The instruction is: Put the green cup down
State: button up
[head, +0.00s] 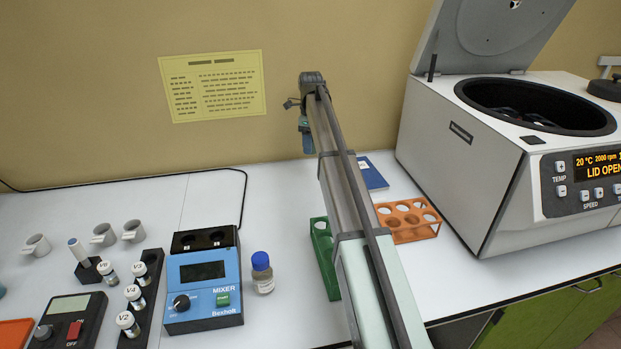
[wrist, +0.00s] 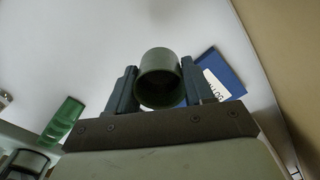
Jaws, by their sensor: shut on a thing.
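The green cup (wrist: 160,72) is between the two fingers of my gripper (wrist: 158,80) in the wrist view. The fingers are shut on its sides, and its open mouth faces the wrist camera. In the head view my gripper (head: 307,138) is at the far end of my arm, against the wall and apparently above the back of the white table (head: 215,160). I cannot make out the cup there. The wrist view shows the table surface (wrist: 60,50) beyond the cup, but the gap beneath it is hard to judge.
A blue booklet (head: 372,172) lies close by; it also shows in the wrist view (wrist: 220,72). A green rack (head: 322,250) and orange rack (head: 408,220) flank my arm. The open centrifuge (head: 470,150) stands right. A bottle (head: 262,275) and mixer (head: 203,290) stand left.

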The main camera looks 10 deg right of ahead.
aim_at(311, 177)
jog(key=shift+n, duration=0.9)
jog(key=shift+f, duration=5)
jog(key=shift+f, duration=0.15)
jog(key=o, duration=1)
jog(key=shift+c, duration=0.2)
jog(key=shift+o, duration=0.3)
jog(key=shift+r, duration=0.2)
notch_tip(311, 177, up, 12)
jog(key=shift+f, duration=0.1)
